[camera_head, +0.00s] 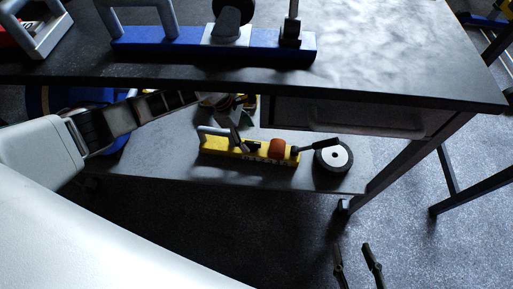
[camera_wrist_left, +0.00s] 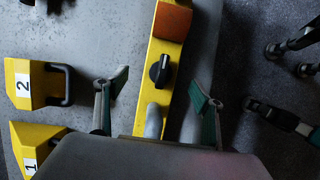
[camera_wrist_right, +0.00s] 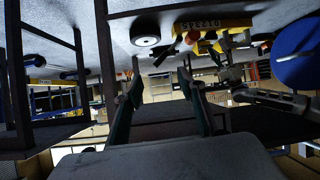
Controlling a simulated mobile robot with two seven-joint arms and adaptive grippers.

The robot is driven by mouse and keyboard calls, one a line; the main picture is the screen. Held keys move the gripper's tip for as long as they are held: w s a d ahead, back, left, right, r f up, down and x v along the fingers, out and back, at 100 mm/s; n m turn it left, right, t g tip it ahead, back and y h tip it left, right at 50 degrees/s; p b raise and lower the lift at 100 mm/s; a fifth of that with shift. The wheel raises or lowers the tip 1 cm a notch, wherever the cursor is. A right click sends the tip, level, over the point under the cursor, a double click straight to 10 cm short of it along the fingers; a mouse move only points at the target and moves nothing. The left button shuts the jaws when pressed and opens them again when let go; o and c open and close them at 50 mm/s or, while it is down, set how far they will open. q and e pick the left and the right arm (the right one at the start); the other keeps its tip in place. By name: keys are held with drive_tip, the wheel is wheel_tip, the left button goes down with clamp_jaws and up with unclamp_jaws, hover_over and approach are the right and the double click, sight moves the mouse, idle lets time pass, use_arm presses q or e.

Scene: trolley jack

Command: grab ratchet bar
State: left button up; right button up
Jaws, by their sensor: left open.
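The likely ratchet bar is a long yellow bar (camera_head: 220,143) on the lower shelf, with a grey handle, black knob and orange-red block; I cannot tell for certain that this is the task's name for it. In the left wrist view the yellow bar (camera_wrist_left: 164,58) runs between the fingers of my left gripper (camera_wrist_left: 157,84). This gripper is open, over the handle end in the head view (camera_head: 236,118); contact cannot be told. My right gripper (camera_head: 352,247) is open and empty, over the floor in front of the shelf; it also shows in the right wrist view (camera_wrist_right: 162,80).
A black wheel with a white hub (camera_head: 334,157) lies at the bar's right end. The tabletop (camera_head: 400,60) overhangs the shelf, with a drawer (camera_head: 360,117) below it. Yellow blocks numbered 2 (camera_wrist_left: 28,84) and 1 (camera_wrist_left: 35,143) stand left.

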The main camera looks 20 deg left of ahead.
sight(253, 147)
use_arm(q)
drive_tip(key=x, duration=0.1)
drive_tip(key=b+x, duration=0.1)
drive_tip(key=x, duration=0.1)
drive_tip(key=shift+s+a, duration=0.1)
drive_tip(key=shift+s, duration=0.1)
drive_tip(key=b+x, duration=0.1)
drive_tip(key=x, duration=0.2)
drive_tip(key=b+x, duration=0.1)
drive_tip(key=shift+s+f+b, duration=0.3)
drive_tip(key=shift+f+b, duration=0.05)
drive_tip(key=shift+f, duration=0.05)
drive_tip(key=shift+w, duration=0.15)
drive_tip(key=shift+w+r, duration=0.2)
drive_tip(key=shift+r, duration=0.2)
drive_tip(key=c, duration=1.7)
clamp_jaws()
use_arm(e)
drive_tip(key=a+r, duration=0.1)
drive_tip(key=w+a+m, duration=0.1)
drive_tip(key=a, duration=0.1)
drive_tip(key=shift+r+t+y, duration=0.3)
drive_tip(key=shift+r+t, duration=0.1)
use_arm(q)
drive_tip(key=shift+r, duration=0.15)
use_arm(e)
drive_tip(key=shift+w+r, duration=0.1)
